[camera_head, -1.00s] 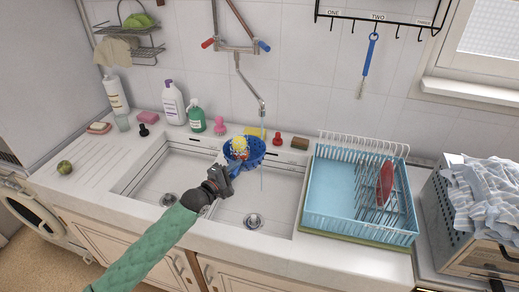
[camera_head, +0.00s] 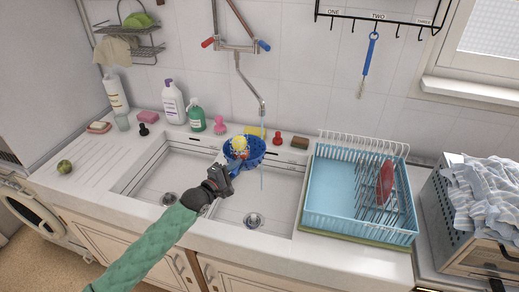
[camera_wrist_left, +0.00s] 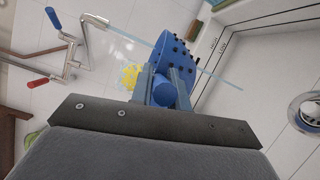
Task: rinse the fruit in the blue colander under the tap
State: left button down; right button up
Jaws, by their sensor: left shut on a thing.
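The blue colander (camera_head: 256,155) is held up over the double sink, near the divider and the back rim. Yellow fruit (camera_head: 239,144) shows in it, with some reddish bits beside it; the rest is hidden. My left gripper (camera_head: 226,175) is shut on the colander's handle. In the left wrist view the handle (camera_wrist_left: 164,94) sits between the two fingers, and the colander (camera_wrist_left: 173,55) lies beyond. The tap (camera_head: 251,88) hangs above it. A thin water stream (camera_head: 262,123) runs down at the colander's right side and shows again below it. My right gripper is out of view.
The right basin (camera_head: 278,190) is empty, with a drain (camera_head: 253,221). A light blue dish rack (camera_head: 328,200) with a red plate stands right of the sink. Soap bottles (camera_head: 173,103) line the back left.

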pick_arm(q)
jog(key=shift+r, duration=0.15)
jog(key=s+a+r+p, duration=0.3)
jog(key=p, duration=0.1)
jog(key=shift+s+a+r, duration=0.15)
jog(key=shift+a+r, duration=0.25)
dwell(0.3)
dwell(0.8)
